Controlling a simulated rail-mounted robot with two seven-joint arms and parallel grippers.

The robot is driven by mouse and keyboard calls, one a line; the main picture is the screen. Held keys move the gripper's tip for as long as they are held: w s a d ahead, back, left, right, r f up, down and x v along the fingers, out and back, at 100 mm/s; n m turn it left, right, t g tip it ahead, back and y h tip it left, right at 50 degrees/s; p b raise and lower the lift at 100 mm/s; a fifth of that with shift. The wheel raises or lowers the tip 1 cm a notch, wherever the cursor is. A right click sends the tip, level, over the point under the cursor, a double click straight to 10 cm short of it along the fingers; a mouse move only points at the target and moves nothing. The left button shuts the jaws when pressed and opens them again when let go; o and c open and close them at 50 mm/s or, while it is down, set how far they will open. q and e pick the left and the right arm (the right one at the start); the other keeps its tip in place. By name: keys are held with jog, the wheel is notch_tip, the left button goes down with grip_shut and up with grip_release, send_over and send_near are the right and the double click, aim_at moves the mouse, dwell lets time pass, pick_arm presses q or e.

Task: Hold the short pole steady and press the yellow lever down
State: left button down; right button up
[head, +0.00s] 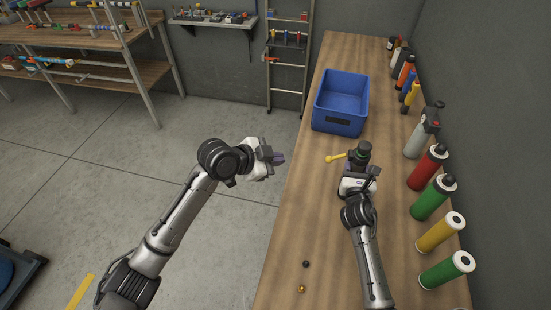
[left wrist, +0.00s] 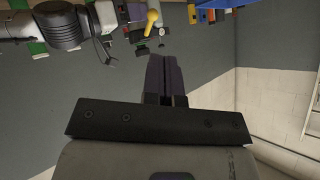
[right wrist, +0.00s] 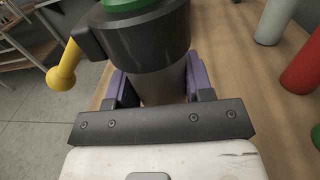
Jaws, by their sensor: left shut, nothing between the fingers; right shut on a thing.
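The short pole stands upright on the bench, with a dark collar and green ring on top; its collar (right wrist: 140,40) fills the top of the right wrist view, and its top shows in the head view (head: 362,150). The yellow lever (head: 336,157) sticks out to the left of the pole, and shows in the right wrist view (right wrist: 62,75) and the left wrist view (left wrist: 152,18). My right gripper (head: 358,176) is shut on the pole below the collar. My left gripper (head: 277,157) is shut and empty, left of the bench edge and apart from the lever.
A blue bin (head: 340,103) stands on the bench behind the pole. Several bottles and cylinders, such as a red one (head: 427,167), line the wall side. Two small balls (head: 302,288) lie near the bench's front left. Open floor (head: 130,150) lies left of the bench.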

dwell(0.4)
pick_arm(q)
jog(key=shift+s+a, duration=0.3)
jog(key=shift+a, duration=0.65)
jog(key=shift+s+a, duration=0.25)
jog(key=shift+a, duration=0.7)
jog(key=shift+s+a, duration=0.3)
jog(key=shift+a, duration=0.65)
pick_arm(e)
jog(key=o, duration=1.2)
jog(key=shift+s, duration=0.15)
